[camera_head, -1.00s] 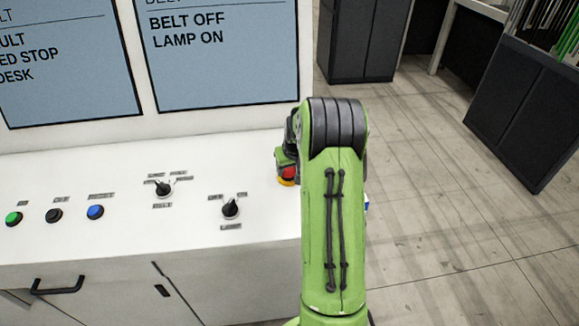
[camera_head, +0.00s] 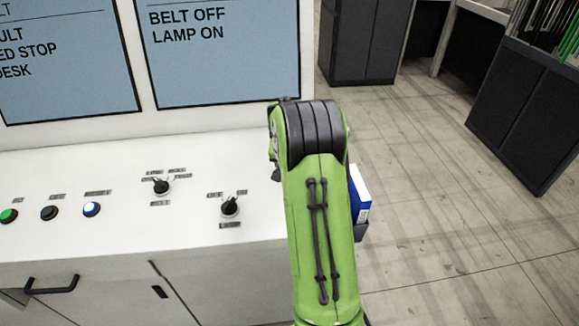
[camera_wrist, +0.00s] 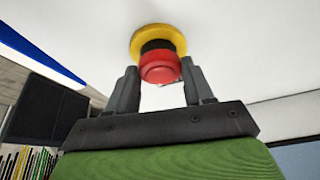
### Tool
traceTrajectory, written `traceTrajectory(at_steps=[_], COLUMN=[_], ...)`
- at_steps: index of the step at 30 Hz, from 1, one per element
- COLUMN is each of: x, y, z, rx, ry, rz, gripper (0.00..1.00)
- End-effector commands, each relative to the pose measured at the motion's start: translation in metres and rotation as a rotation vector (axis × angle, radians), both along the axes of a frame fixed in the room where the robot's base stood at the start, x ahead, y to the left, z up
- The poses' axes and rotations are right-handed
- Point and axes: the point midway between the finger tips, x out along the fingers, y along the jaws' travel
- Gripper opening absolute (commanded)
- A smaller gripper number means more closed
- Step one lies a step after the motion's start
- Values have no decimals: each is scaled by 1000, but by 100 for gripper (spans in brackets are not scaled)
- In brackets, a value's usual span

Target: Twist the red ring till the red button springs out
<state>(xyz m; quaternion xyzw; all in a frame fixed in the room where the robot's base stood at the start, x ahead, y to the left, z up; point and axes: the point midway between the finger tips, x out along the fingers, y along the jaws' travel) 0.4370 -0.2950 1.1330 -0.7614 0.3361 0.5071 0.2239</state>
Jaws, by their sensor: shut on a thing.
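In the wrist view the red button with its red ring (camera_wrist: 159,68) stands out from a black neck on a round yellow base (camera_wrist: 176,36), on a white panel. I cannot tell ring and button apart. My gripper (camera_wrist: 161,80) has one finger on each side of the red head and is shut on it. In the head view my green arm hides the red button, the yellow base and the gripper.
The white desk (camera_head: 130,236) carries green (camera_head: 8,215), black (camera_head: 49,213) and blue (camera_head: 92,209) buttons and two black knobs (camera_head: 161,186) (camera_head: 230,206). A screen (camera_head: 222,50) reads "BELT OFF, LAMP ON". A blue-and-white object (camera_head: 360,194) shows right of my arm.

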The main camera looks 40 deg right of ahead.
Motion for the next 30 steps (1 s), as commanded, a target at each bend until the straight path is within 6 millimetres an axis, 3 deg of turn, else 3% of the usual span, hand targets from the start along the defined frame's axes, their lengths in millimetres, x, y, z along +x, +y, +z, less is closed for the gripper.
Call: traceTrajectory(at_steps=[20,21,26,30], x=[0,0,0,0], y=[2,2,1,1], z=[-2,-2,-2,-1], rx=[5,5,4,2], ry=[5,6,5,3], rz=[-78,-78,-78,-78], gripper=[21,55,78,78])
